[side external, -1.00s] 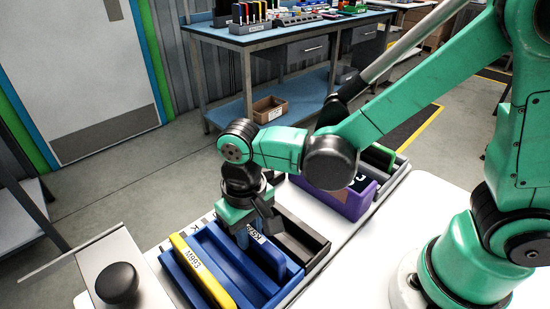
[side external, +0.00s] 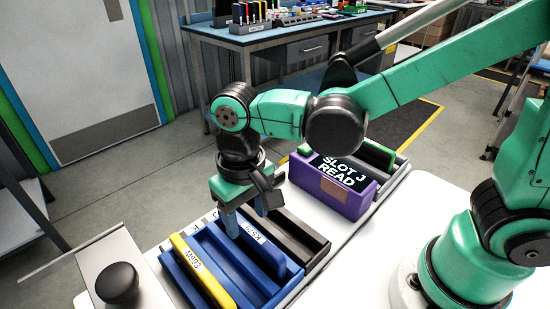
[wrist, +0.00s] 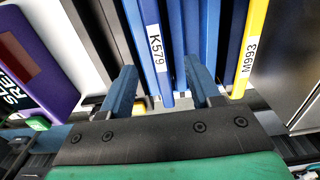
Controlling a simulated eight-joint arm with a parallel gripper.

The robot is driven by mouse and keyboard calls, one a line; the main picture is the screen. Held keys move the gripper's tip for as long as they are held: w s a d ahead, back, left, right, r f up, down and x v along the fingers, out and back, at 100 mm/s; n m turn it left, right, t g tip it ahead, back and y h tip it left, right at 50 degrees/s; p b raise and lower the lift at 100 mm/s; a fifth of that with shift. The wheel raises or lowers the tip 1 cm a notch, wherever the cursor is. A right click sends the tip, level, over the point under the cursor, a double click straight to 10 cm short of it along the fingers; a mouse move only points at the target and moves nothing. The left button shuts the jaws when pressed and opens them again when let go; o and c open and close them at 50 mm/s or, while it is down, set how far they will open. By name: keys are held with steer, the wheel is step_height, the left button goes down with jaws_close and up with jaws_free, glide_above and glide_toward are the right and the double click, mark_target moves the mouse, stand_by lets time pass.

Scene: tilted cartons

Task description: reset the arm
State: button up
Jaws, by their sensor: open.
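My gripper (side external: 246,212) is open and points down over the far end of the blue carton labelled K579 (side external: 272,254). In the wrist view my gripper (wrist: 163,84) has its two blue fingers spread, with the K579 carton (wrist: 157,45) showing between them. The fingers look clear of the carton, with nothing held. The yellow carton also shows at the right of the wrist view (wrist: 251,45).
A black tray (side external: 304,240) stands right of the blue one. A metal box with a black knob (side external: 118,283) is at the front left. A workbench (side external: 290,38) is behind.

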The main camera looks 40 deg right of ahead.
steer(key=shift+r, duration=0.7)
step_height(320, 180, up, 7)
stand_by(0.3)
steer(key=shift+d, duration=0.1)
steer(key=d+f+t, duration=0.3)
steer(key=d+t, duration=0.4)
steer(key=d, duration=0.7)
steer(key=shift+s+f, duration=0.1)
